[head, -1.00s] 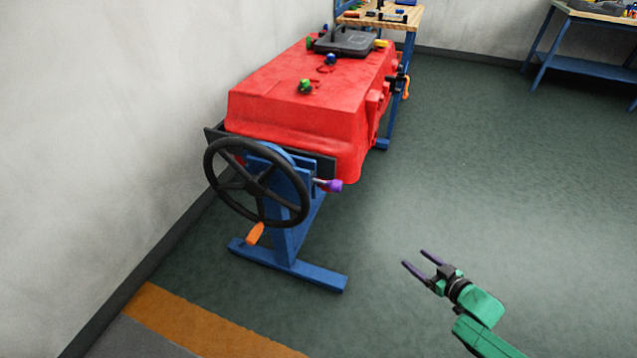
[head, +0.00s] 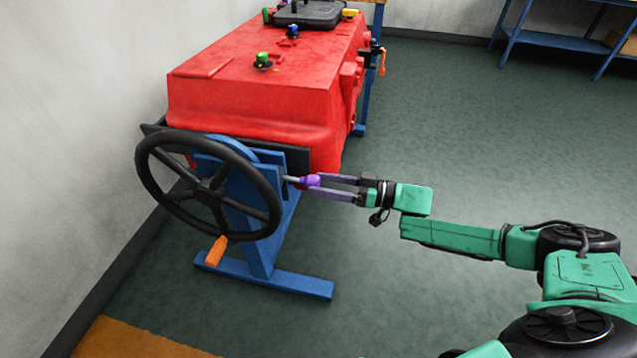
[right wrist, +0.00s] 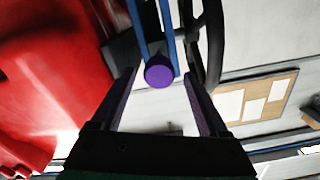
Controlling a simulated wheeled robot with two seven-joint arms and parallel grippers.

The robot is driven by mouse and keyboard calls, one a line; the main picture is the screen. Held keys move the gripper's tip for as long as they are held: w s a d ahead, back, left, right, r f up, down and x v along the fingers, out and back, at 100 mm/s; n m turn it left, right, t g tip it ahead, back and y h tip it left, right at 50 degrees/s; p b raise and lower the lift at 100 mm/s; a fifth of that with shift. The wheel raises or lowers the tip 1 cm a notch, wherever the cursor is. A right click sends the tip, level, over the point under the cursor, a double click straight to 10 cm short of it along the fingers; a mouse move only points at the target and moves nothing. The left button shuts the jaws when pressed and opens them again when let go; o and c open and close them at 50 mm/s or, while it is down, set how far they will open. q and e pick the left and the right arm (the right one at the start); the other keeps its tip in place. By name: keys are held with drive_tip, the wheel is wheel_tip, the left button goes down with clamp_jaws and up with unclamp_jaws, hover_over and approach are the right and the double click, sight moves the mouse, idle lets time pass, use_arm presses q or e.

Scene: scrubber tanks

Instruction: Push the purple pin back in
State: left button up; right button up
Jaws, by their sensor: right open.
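The purple pin (head: 309,181) sticks out to the right from the blue stand (head: 250,220), with a bit of its metal shank showing between the knob and the stand. In the right wrist view the round end of the pin (right wrist: 159,73) lies ahead, between the finger lines. My right gripper (head: 318,186) is open, its two dark fingers pointing left at the knob. It also shows in the right wrist view (right wrist: 163,88), one finger on each side of the knob. I cannot tell whether the fingers touch it. My left gripper is not in view.
The floor (head: 440,120) to the right is clear.

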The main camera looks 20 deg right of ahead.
drive_tip(key=shift+w+a, duration=0.45)
drive_tip(key=shift+a, duration=0.1)
clamp_jaws()
idle(1.0)
